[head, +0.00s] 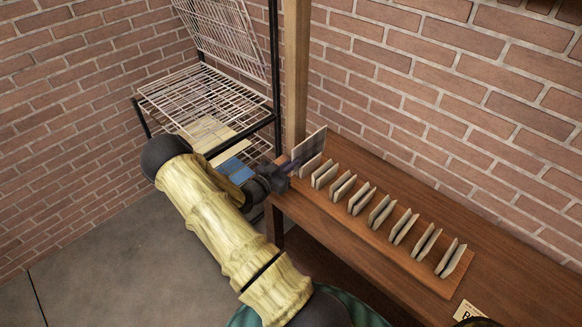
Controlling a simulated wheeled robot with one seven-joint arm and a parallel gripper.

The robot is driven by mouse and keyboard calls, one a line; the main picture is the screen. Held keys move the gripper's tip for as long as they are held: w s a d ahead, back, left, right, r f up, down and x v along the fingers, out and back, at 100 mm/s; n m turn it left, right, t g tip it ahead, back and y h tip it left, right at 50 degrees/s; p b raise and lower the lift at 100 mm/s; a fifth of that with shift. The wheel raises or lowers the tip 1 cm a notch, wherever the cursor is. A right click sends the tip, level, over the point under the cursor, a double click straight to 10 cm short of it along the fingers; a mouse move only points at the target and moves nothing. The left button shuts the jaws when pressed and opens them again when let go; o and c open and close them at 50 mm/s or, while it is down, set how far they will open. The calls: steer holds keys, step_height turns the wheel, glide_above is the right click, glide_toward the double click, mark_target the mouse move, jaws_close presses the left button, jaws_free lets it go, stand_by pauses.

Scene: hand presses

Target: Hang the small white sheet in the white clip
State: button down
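My gripper (297,166) is at the left end of the wooden shelf, reached from the lower left by my arm. Its dark fingers overlap a pale, upright small white sheet (312,143), which stands taller than the pieces in the row beside it. The fingers are too small and dark to show whether they are closed on the sheet. A row of several pale, paired upright plates, which look like clips (361,199), runs along a wooden strip to the right. I cannot tell which one is the white clip. The sheet's lower edge is partly hidden.
A wire rack (205,98) stands at the left, with a cream sheet (212,132) and a blue sheet (236,168) on its lower level. A wooden post (295,70) rises behind my gripper. The brown shelf (480,232) is bare behind the row. A label card (467,311) lies at lower right.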

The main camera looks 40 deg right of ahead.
step_height(320, 180, up, 4)
steer(key=shift+r+p, duration=0.1)
steer(key=shift+p, duration=0.7)
steer(key=shift+a, duration=0.15)
steer(key=a, duration=0.6)
steer(key=shift+s+a, duration=0.3)
steer(key=shift+a, duration=0.05)
stand_by(0.4)
